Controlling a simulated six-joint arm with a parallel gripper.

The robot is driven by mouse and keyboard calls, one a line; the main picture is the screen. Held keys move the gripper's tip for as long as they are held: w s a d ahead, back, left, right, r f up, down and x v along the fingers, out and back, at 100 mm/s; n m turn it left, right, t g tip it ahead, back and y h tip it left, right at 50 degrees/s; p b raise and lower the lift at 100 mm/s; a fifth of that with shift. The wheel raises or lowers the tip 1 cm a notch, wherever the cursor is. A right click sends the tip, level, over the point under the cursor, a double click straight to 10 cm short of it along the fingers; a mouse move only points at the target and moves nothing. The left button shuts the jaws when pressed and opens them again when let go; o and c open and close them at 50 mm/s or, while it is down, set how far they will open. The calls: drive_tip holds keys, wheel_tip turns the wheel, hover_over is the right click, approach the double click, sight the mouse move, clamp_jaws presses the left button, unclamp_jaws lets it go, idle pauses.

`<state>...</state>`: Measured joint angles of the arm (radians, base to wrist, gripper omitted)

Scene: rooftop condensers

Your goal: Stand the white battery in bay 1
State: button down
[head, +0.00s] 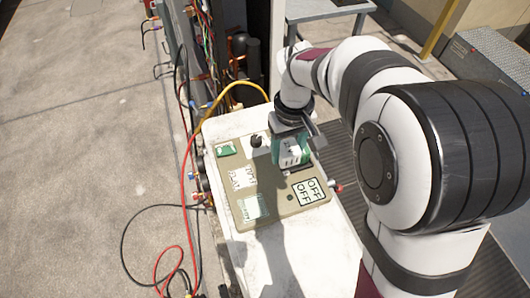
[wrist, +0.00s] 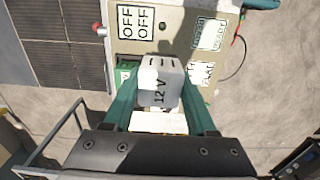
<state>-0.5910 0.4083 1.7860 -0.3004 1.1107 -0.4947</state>
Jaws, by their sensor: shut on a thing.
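The white battery (wrist: 160,88), marked "12 V", is between the green fingers of my gripper (wrist: 159,100) in the wrist view. In the head view it shows as a small pale block (head: 291,156) under my gripper (head: 290,148), over the right side of the tan board (head: 280,208). My gripper is shut on it. The battery's lower end is hidden, so I cannot tell whether it touches the board. A green patch (wrist: 124,76) shows beside the battery in the wrist view. No bay number is readable, so I cannot tell which place is bay 1.
The board carries an "OFF OFF" label (head: 309,190), other white labels (head: 243,179), a black knob (head: 257,141), a green patch (head: 225,149) and a pale green panel (head: 253,207). A red knob (head: 338,188) sticks out at its right edge. Hoses (head: 186,150) run along the left.

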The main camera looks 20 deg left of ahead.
drive_tip(key=w+a+f, duration=0.1)
drive_tip(key=w+a, duration=0.1)
drive_tip(key=w, duration=0.2)
drive_tip(key=w+a+f, duration=0.1)
drive_tip(key=w+f, duration=0.1)
drive_tip(key=w, duration=0.3)
drive_tip(key=w+a+f, duration=0.2)
drive_tip(key=w, duration=0.3)
drive_tip(key=shift+w+a+f, duration=0.15)
drive_tip(key=shift+a+f, duration=0.1)
drive_tip(key=shift+a, duration=0.05)
drive_tip(key=shift+f, duration=1.65)
drive_tip(key=shift+f, duration=0.85)
drive_tip(key=shift+c, duration=0.6)
unclamp_jaws()
